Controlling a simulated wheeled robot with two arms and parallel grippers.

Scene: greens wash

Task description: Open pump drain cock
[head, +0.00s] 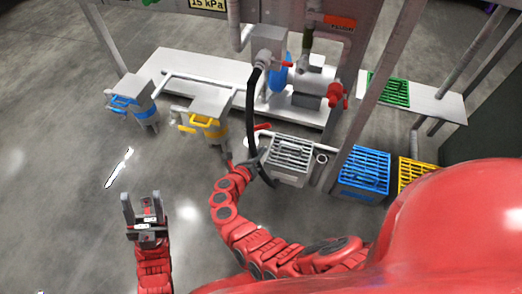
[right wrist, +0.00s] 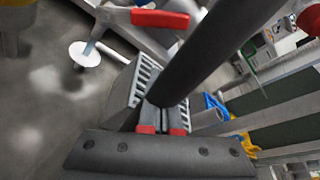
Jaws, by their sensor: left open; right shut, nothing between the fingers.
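The pump (head: 308,82) stands on the low grey stand, with a red fitting (head: 337,95) on its right side. A red lever handle (head: 262,126) sits on the pipework above the grated drain box (head: 291,157); it also shows at the top of the right wrist view (right wrist: 160,19). I cannot tell which red part is the drain cock. My right gripper (head: 258,162) is shut and empty beside the drain box, below the lever and apart from it. A black hose (head: 251,105) passes close to it and crosses the right wrist view. My left gripper (head: 147,214) is open and empty over the floor.
A blue crate (head: 364,174) and a yellow crate (head: 415,175) stand right of the drain box. A green crate (head: 388,89) is on the shelf behind. Blue-trimmed (head: 133,105) and yellow-trimmed (head: 205,122) units stand at left. Frame posts flank the pump; the left floor is mostly clear.

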